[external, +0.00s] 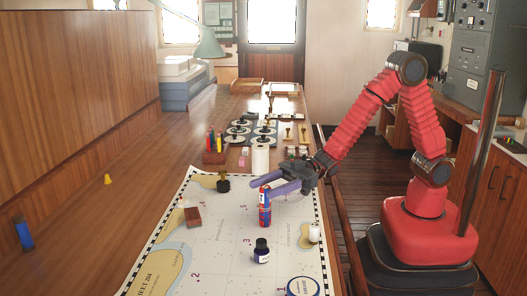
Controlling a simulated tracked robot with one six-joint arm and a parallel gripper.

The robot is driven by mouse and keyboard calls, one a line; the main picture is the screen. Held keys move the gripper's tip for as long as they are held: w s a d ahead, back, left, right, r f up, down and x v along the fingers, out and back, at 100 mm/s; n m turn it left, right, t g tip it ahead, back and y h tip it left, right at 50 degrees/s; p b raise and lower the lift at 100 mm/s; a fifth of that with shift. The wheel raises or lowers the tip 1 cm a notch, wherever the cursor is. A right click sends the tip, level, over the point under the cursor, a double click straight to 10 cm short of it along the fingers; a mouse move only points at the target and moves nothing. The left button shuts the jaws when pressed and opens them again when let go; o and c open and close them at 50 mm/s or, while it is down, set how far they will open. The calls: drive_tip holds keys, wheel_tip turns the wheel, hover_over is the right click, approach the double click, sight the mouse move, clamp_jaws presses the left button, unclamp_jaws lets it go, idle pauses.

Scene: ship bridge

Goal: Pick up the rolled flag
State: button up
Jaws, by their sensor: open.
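A red and blue upright roll (265,214), which looks like the rolled flag, stands on the chart (215,257) on the long table. My gripper (270,187) reaches in from the right with its fingers pointing left, level with the upper part of the roll. The jaws are open. The fingers overlap the roll in this view, and I cannot tell whether they touch it or whether it lies fully between them.
A dark ink bottle (262,252) stands in front of the roll. A brown block (193,217) and a dark stamp (223,184) lie left. A white cylinder (260,160) stands behind. A small white item (314,233) is at right. The left tabletop is mostly clear.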

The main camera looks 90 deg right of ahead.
drive_tip(key=shift+w+a, duration=0.4)
drive_tip(key=shift+w, duration=0.05)
clamp_jaws()
idle(0.6)
